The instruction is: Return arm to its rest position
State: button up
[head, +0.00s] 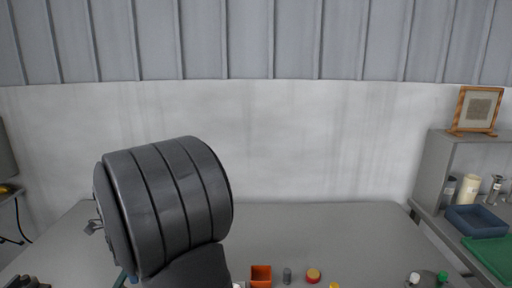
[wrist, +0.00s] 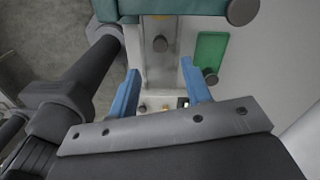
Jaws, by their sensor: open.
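My gripper (wrist: 158,70) shows in the wrist view as two blue fingers, set wide apart with nothing held between them. My dark grey arm (head: 165,205) is large in the head view, left of centre, and covers part of the table. I cannot make out the gripper's fingers clearly in the head view. In the wrist view a dark bracket and parts of my own arm fill much of the picture.
The grey table (head: 320,228) is mostly bare. Near its front edge are an orange box (head: 261,276), a grey cylinder (head: 287,275) and a red-and-yellow jar (head: 313,275). At right, a side bench holds a blue tray (head: 478,222), a green tray (head: 492,252) and bottles.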

jog(key=f, duration=1)
jog(key=shift+d, duration=0.35)
jog(key=d, duration=1.1)
jog(key=shift+d+r, duration=0.15)
jog(key=shift+d, duration=0.2)
notch_tip(320, 180, up, 17)
jog(key=w+a+f, duration=0.3)
jog(key=w+f, duration=0.1)
jog(key=f, duration=0.1)
jog(key=shift+w+a+n+y, duration=0.15)
jog(key=shift+a+n+y, duration=0.1)
jog(key=shift+n+y, duration=0.05)
